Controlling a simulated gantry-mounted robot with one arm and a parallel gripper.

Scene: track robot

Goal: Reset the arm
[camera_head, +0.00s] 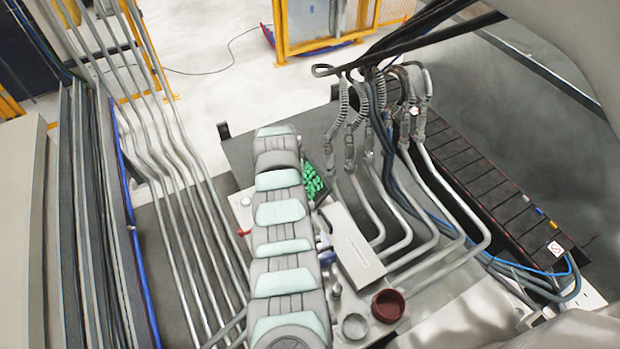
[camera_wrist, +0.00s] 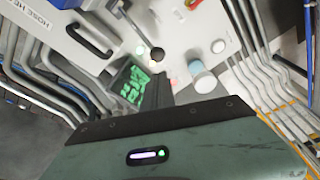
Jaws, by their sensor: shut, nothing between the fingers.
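My arm (camera_head: 283,240), grey with pale green panels, runs from the bottom middle of the head view up toward the centre, over a light work surface. Its gripper is hidden there. In the wrist view, the dark fingers of my gripper (camera_wrist: 159,84) stick out past the grey-green housing. They are shut with nothing between them, pointing at the light surface. I cannot tell how far the tips are above it.
A dark tray of green pieces (camera_head: 312,182) lies right of my arm; it also shows in the wrist view (camera_wrist: 132,88). A white box (camera_head: 350,250), a dark red cup (camera_head: 388,306) and a grey cup (camera_head: 355,326) stand nearby. Metal pipes (camera_head: 170,180) run left, with more pipes right.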

